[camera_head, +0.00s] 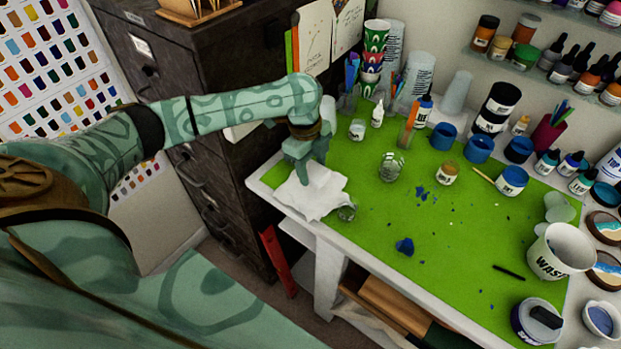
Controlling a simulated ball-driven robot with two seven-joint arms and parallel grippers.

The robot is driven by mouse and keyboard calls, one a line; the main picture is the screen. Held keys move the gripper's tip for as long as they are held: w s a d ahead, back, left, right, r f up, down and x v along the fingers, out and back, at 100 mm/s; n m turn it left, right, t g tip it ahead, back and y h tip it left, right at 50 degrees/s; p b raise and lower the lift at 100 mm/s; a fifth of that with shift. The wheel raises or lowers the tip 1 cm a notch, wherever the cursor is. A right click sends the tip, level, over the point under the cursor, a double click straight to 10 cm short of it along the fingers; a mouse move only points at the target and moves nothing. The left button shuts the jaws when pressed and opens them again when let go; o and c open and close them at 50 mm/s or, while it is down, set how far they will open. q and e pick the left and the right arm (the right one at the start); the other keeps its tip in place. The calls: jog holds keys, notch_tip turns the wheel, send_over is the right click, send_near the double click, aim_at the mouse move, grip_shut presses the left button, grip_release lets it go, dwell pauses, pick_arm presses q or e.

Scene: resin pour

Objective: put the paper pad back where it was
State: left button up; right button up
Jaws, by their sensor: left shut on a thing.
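The white paper pad (318,198) is at the left front corner of the green-topped table (350,250), with its edges looking uneven and crumpled. My left arm reaches in from the left, and my left gripper (303,176) points down at the pad. It is shut on the pad's upper left part. I cannot tell whether the pad rests flat on the table or is slightly lifted. My right gripper is not in view.
A glass jar (391,167), a labelled jar (446,174) and blue spills (404,246) lie further right. A white WASTE bucket (560,251) is at the right. A dark cabinet (195,90) stands left of the table.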

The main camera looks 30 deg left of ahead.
aim_at(310, 176)
pick_arm(q)
jog(key=shift+w+a+f, duration=0.25)
jog(key=shift+a+f, duration=0.1)
jog(key=shift+f, duration=0.2)
jog(key=f+b, duration=0.2)
jog(key=f, duration=0.1)
jog(key=shift+a+f, duration=0.2)
jog(key=shift+f, duration=0.05)
jog(key=shift+r, duration=0.15)
jog(key=o, duration=1)
jog(key=shift+c, duration=0.2)
